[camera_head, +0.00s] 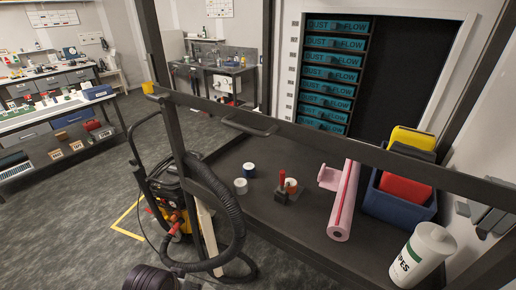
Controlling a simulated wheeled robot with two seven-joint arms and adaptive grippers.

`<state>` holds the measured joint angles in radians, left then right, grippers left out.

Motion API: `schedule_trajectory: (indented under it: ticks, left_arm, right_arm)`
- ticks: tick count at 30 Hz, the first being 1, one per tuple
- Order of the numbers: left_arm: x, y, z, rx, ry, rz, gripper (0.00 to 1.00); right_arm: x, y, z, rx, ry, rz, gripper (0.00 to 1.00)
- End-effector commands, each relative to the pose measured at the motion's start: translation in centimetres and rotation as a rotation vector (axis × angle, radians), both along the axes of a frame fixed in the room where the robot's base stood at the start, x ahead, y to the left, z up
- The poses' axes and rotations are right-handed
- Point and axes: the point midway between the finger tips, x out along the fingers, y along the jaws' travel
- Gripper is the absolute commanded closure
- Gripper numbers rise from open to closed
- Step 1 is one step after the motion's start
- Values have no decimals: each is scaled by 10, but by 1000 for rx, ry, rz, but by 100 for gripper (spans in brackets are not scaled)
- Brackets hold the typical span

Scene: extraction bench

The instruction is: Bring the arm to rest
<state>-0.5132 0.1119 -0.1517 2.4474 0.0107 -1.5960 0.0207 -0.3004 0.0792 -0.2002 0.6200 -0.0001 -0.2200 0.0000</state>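The dark bench top (262,188) lies ahead to the right and carries several things. A pink roll (345,205) lies on it. Nothing seen is held by a gripper.
A dark frame rail (300,137) crosses above the bench. A blue bin (400,200) and white wipes tub (421,256) stand at right. A black-and-yellow vacuum (178,200) with a looped hose (237,225) stands left of the bench. Open floor (60,225) lies farther left.

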Motion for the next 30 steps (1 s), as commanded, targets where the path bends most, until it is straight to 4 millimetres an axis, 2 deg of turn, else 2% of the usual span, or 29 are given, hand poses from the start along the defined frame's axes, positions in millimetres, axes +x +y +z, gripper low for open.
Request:
schedule_trajectory:
  ticks: [11,23,26,30]
  left_arm:
    - [-19,18,-6,33,16,5,56]
    - [-8,16,-52,32,29,3,56]
    - [-6,15,-68,32,34,3,56]
    - [-3,14,-99,32,45,1,56]
  right_arm:
    - [0,-1,0,-1,0,0,60]
    - [0,-1,-3,-1,0,0,60]
    - [0,-1,-4,-1,0,0,60]
    - [0,-1,-6,-1,0,0,60]
